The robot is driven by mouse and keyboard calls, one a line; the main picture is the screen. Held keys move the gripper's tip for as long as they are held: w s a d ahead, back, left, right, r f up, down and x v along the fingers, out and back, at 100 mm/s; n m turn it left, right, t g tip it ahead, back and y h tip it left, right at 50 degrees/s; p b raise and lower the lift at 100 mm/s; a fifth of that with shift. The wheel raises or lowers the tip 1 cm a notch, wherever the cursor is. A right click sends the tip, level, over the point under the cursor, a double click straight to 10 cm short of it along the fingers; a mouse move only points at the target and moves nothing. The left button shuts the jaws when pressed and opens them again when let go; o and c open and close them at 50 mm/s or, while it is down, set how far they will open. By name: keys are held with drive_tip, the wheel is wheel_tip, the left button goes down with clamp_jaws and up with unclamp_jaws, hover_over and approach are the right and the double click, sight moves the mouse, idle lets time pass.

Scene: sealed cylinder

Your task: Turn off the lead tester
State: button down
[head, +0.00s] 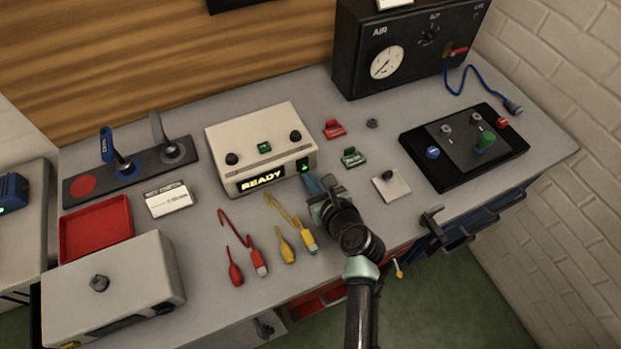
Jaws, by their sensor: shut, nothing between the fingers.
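The lead tester (250,147) is a cream box on the grey bench. Its front display (263,179) is lit and reads READY. To the right of the display is a dark switch (304,166) with a green glow. Two black knobs and a green part sit on its top. My gripper (313,183) is shut and empty. It is just in front of the tester's right front corner, close below the green-lit switch. I cannot tell whether the fingertips touch the switch or the box.
Red leads (236,266) and yellow leads (287,245) lie in front of the tester. A green connector (354,157) and a red connector (334,129) lie to its right. A black air unit (405,60) and a black panel (420,150) stand further right. A white box (110,275) is front left.

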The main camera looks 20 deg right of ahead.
drive_tip(key=shift+f, duration=0.1)
drive_tip(key=shift+w+f+t+b, duration=0.15)
drive_tip(key=shift+f+t+b, duration=0.2)
drive_tip(key=shift+b, duration=0.9)
drive_tip(key=shift+w+r, duration=0.1)
drive_tip(key=shift+r, duration=0.25)
drive_tip(key=shift+r+p, duration=0.9)
drive_tip(key=shift+p, duration=0.25)
